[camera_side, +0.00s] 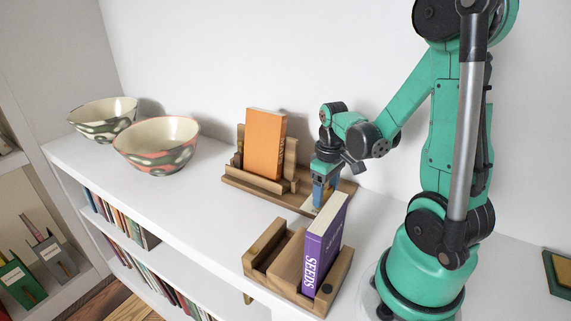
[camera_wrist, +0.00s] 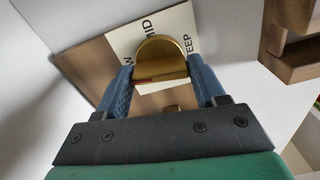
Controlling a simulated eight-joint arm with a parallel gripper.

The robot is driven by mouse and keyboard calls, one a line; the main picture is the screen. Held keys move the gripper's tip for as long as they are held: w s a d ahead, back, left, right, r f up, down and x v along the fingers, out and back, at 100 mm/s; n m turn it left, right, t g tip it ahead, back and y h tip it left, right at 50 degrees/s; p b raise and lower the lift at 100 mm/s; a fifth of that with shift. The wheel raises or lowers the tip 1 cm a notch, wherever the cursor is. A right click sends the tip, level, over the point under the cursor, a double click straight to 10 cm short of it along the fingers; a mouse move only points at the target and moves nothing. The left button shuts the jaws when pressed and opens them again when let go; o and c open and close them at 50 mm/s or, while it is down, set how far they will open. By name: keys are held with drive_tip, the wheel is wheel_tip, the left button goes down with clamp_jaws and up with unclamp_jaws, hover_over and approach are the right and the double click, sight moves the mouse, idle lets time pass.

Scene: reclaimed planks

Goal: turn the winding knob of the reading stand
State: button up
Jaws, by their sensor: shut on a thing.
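The reading stand (camera_side: 233,180) is a wooden stand holding an upright orange book (camera_side: 265,145), and its base runs to the right under my gripper (camera_side: 321,196). In the wrist view, a brass winding knob (camera_wrist: 158,50) with a rounded edge sits between the two blue fingers of my gripper (camera_wrist: 162,72). The fingers are shut on the knob from both sides. Beneath it is a white card (camera_wrist: 180,22) with partly hidden lettering, including "MID" and what looks like "STEEP", on a wooden board (camera_wrist: 85,62). The knob itself is hidden by my gripper in the side view.
A second wooden stand (camera_side: 262,250) with a purple book (camera_side: 326,245) stands close in front of my gripper. Two patterned bowls, one rimmed in pink (camera_side: 157,147) and one darker (camera_side: 103,118), sit at the left. The shelf top between them is clear.

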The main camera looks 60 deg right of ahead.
sight(326, 192)
drive_tip(key=shift+n, duration=0.9)
drive_tip(key=o, duration=1.3)
drive_tip(key=shift+r, duration=2.85)
